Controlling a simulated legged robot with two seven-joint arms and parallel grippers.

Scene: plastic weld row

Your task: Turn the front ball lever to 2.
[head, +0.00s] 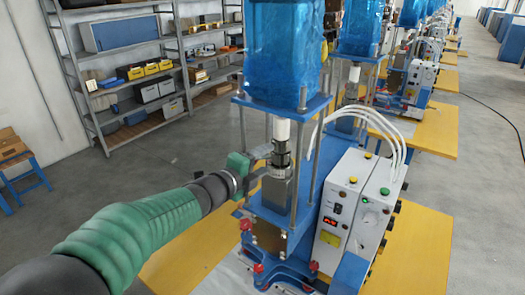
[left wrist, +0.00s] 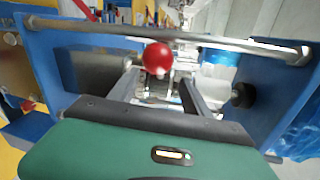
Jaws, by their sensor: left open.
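A welding machine with blue plates (head: 268,213) stands on a yellow table. My left gripper (head: 263,162) reaches in from the left beside the machine's upright rods, at the height of its metal head (head: 278,188). In the left wrist view a red ball (left wrist: 157,57) shows between and beyond the two open fingers (left wrist: 158,88). I cannot tell whether the fingers touch it. In the head view red knobs show low on the machine, one at the front (head: 258,268) and one at the left (head: 245,224). I cannot tell which is the ball in the wrist view. No lever numbers are readable.
A white control box (head: 340,205) with a red display and buttons stands right of the machine. A blue-wrapped block (head: 285,55) is above. A metal rod (left wrist: 170,32) crosses the wrist view between blue plates. Shelves (head: 150,75) stand at the back left.

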